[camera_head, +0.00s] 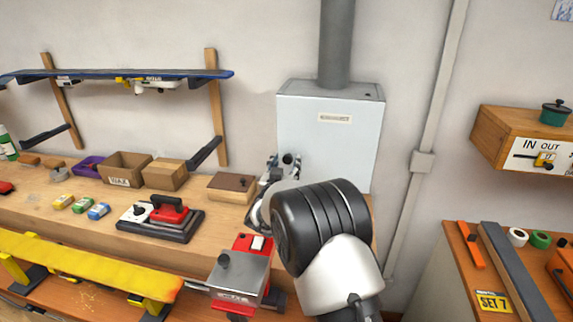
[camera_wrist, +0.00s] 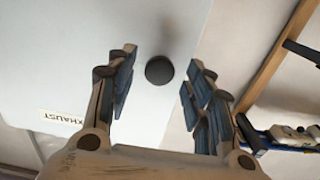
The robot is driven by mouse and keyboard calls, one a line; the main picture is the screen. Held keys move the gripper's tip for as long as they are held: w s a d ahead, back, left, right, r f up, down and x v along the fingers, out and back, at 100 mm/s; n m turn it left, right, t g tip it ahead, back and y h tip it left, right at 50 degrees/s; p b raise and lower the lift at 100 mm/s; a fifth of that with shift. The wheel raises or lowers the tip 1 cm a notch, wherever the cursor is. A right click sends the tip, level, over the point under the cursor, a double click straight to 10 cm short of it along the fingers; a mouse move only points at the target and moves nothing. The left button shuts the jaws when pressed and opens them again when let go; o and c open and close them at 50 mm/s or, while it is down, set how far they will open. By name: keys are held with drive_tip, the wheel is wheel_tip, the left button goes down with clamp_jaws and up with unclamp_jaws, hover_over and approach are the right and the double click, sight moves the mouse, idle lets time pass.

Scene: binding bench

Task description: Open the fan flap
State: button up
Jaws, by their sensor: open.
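The fan flap looks to be the pale grey front panel (camera_head: 335,150) of the wall box below a round duct. It sits flat, with a small label near its top. A dark round knob (camera_head: 287,158) is at its lower left. In the wrist view the panel (camera_wrist: 90,40) fills the left and middle, and the knob (camera_wrist: 159,70) stands between my fingers. My gripper (camera_head: 283,166) is open in front of the knob, with a finger on each side; in the wrist view my gripper (camera_wrist: 158,85) shows clear gaps to it. Whether the tips reach past the knob is unclear.
A brown-topped wooden block (camera_head: 231,187) lies on the bench left of my gripper. A red and grey machine (camera_head: 240,278) stands below it. A wooden IN/OUT box (camera_head: 520,140) hangs at right. A blue-edged shelf (camera_head: 110,74) is at upper left. A wall pipe (camera_head: 430,120) runs right of the box.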

drive_tip(key=shift+w+d, duration=0.15)
drive_tip(key=shift+w, duration=0.45)
drive_tip(key=shift+c, duration=0.5)
clamp_jaws()
